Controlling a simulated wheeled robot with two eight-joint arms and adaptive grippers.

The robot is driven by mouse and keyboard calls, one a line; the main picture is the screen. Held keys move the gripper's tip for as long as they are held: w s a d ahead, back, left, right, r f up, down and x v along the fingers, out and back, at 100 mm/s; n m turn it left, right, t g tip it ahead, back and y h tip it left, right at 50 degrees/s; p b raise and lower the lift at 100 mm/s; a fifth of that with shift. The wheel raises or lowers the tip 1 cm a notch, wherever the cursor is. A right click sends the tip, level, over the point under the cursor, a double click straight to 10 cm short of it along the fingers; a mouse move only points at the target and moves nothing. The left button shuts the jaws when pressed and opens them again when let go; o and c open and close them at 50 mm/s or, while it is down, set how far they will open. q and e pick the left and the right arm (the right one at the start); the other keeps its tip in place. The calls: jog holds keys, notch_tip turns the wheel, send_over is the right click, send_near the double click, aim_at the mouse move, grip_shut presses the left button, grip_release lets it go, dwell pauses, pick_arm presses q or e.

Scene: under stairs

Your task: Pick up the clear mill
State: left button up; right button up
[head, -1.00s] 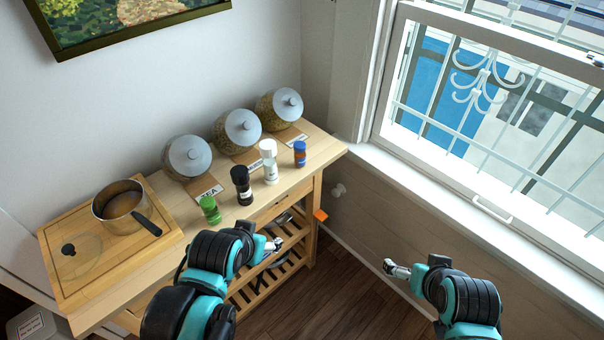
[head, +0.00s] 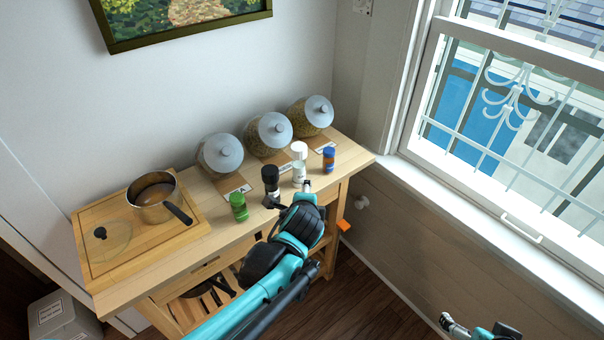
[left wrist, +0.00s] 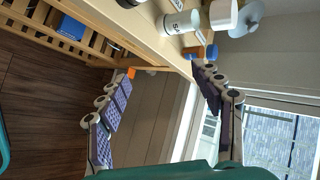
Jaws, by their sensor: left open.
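The clear mill (head: 299,168) has a white cap and stands upright on the wooden cart top, between the black mill and the small blue-capped jar. In the left wrist view the clear mill (left wrist: 183,22) lies sideways at the top, with part of a dark-lettered label showing. My left gripper (head: 306,186) is in front of the mill, mostly hidden by its own arm. In the left wrist view its fingers (left wrist: 162,78) are spread wide with nothing between them, and the mill is beyond the fingertips. My right gripper (head: 447,322) is low at the right, far from the cart.
A black mill (head: 271,181), a green jar (head: 239,206) and a blue-capped jar (head: 329,160) stand near the clear mill. Three lidded glass jars (head: 222,156) line the wall behind. A pot (head: 153,200) sits on a board at left. The window wall borders the right.

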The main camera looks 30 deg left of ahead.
aim_at(299, 173)
pick_arm(q)
jog(key=w+a+f+m+t+y+b, duration=0.1)
jog(key=w+a+m, duration=0.1)
jog(key=m, duration=0.3)
jog(key=w+a+f+m+t+y, duration=0.1)
jog(key=w+a+f+m, duration=0.1)
jog(key=w+m, duration=0.2)
jog(key=w+a+f+m+t+y+b, duration=0.1)
jog(key=w+a+m, duration=0.1)
jog(key=w+m, duration=0.2)
jog(key=shift+a+f+m+b, duration=0.2)
jog(key=shift+m, duration=0.5)
jog(key=shift+a+f+m+b, duration=0.15)
jog(key=shift+a+f+m, duration=0.05)
jog(key=shift+m, duration=0.5)
jog(key=x, duration=0.2)
jog(key=shift+w+a+f+b, duration=0.1)
jog(key=shift+w+a+b, duration=0.05)
jog(key=shift+a+b, duration=0.15)
jog(key=b+x, duration=0.1)
jog(key=x, duration=0.1)
jog(key=b+x, duration=0.1)
jog(key=x, duration=0.2)
jog(key=shift+w+a+r, duration=0.1)
jog(key=shift+a+r, duration=0.05)
jog(key=shift+r, duration=0.15)
jog(key=shift+c, duration=1.3)
jog(key=c, duration=1.2)
